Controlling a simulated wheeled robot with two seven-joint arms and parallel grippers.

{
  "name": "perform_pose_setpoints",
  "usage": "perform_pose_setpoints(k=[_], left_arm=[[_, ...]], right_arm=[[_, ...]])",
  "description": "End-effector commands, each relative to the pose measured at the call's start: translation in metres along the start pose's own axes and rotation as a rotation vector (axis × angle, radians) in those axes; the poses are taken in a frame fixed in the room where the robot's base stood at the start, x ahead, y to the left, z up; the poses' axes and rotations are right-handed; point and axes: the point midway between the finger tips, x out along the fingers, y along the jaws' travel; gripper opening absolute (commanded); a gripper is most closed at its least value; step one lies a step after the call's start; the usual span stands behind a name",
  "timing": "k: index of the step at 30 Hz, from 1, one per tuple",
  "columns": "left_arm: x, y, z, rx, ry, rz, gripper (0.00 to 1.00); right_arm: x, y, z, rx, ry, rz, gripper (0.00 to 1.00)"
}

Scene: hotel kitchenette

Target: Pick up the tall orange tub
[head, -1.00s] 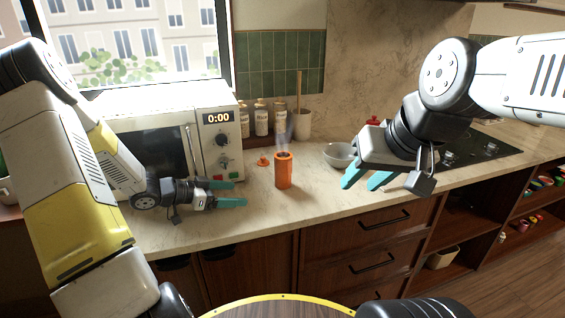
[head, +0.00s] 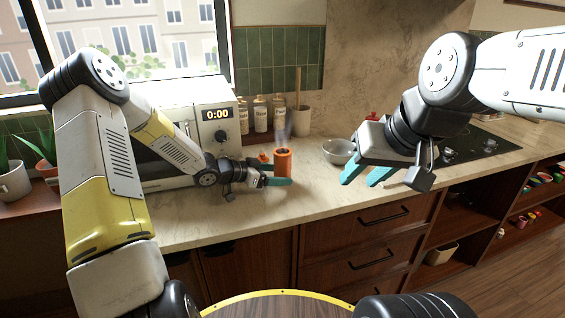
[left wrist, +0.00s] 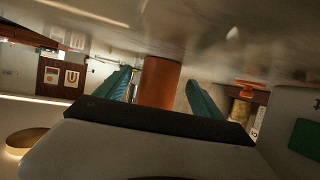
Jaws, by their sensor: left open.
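The tall orange tub (head: 283,164) stands upright on the counter, with faint vapour above its dark open top. My left gripper (head: 277,176) is open and low at the tub, with one teal finger passing in front of it. In the left wrist view the tub (left wrist: 158,82) shows between the two spread fingers, with gaps visible on both sides. The far finger is partly hidden in the head view. My right gripper (head: 366,173) is open and empty above the counter, to the right of the tub.
The microwave (head: 213,130) stands at left behind my left arm. Several jars (head: 261,115), a utensil pot (head: 299,121) and a bowl (head: 338,151) stand behind. The counter in front is clear.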

Motion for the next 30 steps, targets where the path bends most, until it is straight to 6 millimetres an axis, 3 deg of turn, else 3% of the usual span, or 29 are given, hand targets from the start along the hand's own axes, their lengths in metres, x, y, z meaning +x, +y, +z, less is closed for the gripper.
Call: perform_pose_setpoints(k=[10,18,30], left_arm=[[0.044,0.001,-0.016,-0.001,0.001,0.002,0.78],[0.049,0.000,-0.015,0.000,0.000,0.000,0.78],[0.049,0.000,-0.015,0.000,0.000,0.000,0.00]], right_arm=[[0.000,0.000,0.000,0.000,0.000,0.000,0.38],[0.000,0.000,0.000,0.000,0.000,0.000,0.38],[0.000,0.000,0.000,0.000,0.000,0.000,0.38]])
